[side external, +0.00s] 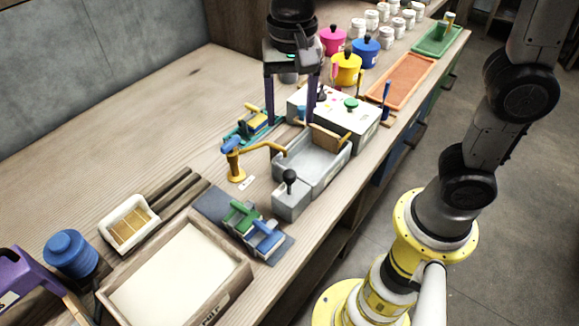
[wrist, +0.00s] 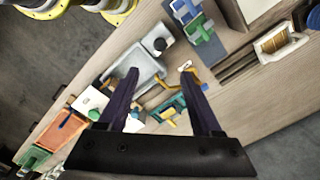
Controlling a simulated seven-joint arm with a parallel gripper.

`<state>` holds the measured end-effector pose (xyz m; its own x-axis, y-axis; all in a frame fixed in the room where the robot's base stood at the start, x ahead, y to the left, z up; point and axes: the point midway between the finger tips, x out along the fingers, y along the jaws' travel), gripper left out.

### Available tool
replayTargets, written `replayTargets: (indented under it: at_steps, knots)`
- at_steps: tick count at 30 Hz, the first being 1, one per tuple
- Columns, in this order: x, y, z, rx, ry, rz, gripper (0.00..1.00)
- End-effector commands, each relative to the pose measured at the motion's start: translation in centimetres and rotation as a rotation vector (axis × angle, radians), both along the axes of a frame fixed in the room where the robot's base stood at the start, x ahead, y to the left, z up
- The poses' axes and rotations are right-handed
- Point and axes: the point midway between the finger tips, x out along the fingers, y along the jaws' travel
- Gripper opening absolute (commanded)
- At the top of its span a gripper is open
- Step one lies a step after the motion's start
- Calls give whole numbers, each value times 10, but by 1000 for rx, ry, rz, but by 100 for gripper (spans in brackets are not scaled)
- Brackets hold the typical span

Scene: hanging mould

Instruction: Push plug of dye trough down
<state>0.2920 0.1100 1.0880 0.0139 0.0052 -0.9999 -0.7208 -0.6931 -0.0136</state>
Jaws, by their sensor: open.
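The grey dye trough (side external: 318,172) sits near the table's front edge; it also shows in the wrist view (wrist: 149,70). A black round knob on a short stem (side external: 290,176), seemingly the plug, stands up from the grey block at the trough's near end. In the wrist view the knob (wrist: 160,44) shows beyond my fingertips. My gripper (side external: 290,120) is open and empty, pointing down behind the trough, above the table beside the white box. In the wrist view its two dark purple fingers (wrist: 160,70) are spread wide.
A brass tap (side external: 237,172) arches toward the trough. A white box (side external: 362,127) with a green knob stands behind it. Green and blue clamps (side external: 255,229) and a wooden-framed tray (side external: 180,275) lie nearer. Coloured pots (side external: 346,70) stand farther back.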

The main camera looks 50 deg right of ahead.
Motion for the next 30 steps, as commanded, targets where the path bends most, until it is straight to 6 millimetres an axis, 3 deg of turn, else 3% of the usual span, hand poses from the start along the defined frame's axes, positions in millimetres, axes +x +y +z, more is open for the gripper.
replayTargets:
  at_steps: [8, 21, 30]
  knots:
    - [-2, 5, -26, -8, 19, 20, 66]
    - [-3, 5, -109, -8, 19, 20, 66]
    - [-2, 5, -141, -6, 16, 20, 66]
